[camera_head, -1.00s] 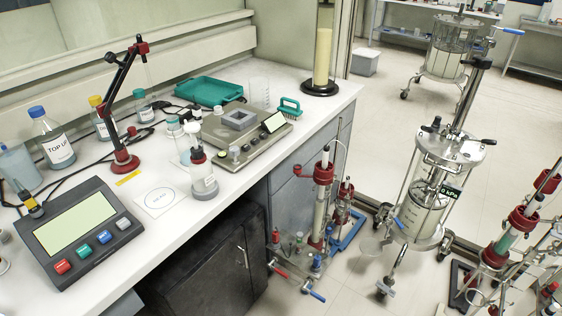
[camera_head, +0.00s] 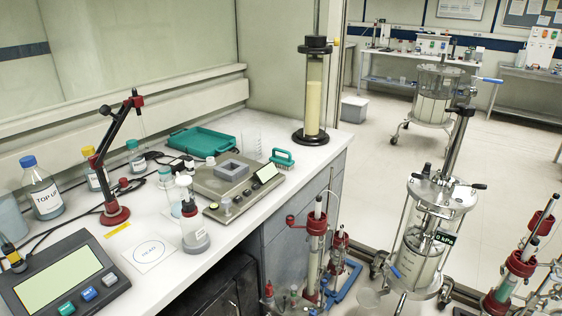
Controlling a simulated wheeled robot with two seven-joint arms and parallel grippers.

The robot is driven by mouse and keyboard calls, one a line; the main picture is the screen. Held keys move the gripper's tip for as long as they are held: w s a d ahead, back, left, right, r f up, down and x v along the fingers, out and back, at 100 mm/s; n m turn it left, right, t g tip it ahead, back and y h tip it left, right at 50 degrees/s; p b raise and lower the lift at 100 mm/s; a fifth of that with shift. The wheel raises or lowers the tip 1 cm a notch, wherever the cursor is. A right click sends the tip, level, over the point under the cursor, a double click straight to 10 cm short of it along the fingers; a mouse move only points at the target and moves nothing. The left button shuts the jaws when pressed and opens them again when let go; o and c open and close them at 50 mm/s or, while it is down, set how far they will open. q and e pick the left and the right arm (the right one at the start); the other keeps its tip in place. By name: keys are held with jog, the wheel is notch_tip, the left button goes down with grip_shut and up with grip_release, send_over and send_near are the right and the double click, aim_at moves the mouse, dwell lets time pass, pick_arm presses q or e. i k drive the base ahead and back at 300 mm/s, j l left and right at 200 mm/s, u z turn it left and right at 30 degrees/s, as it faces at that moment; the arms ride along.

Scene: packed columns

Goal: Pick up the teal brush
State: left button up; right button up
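The teal brush (camera_head: 282,158) lies on the white bench near its right end, with pale bristles along its lower edge. It sits just right of the grey balance-like device (camera_head: 236,184) and left of the tall column. Nothing holds it. Neither of my grippers shows in the head view.
The tall column (camera_head: 314,92) with yellowish filling stands on a black base at the bench's right end. A teal tray (camera_head: 201,142) and a clear beaker (camera_head: 252,145) stand behind the device. A capped bottle (camera_head: 194,230) stands in front. Red-fitted columns (camera_head: 316,245) and a steel vessel (camera_head: 432,230) occupy the floor at right.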

aim_at(288, 163)
jog(key=i+l+u, duration=0.1)
jog(key=i+l, duration=0.15)
jog(key=i+l+u, duration=0.25)
jog(key=i+l, duration=0.2)
jog(key=l, duration=0.25)
jog(key=i+l+u, duration=0.25)
jog(key=i+l, duration=0.15)
jog(key=l, duration=0.35)
jog(key=i+l+u, duration=0.15)
jog(key=l, duration=0.25)
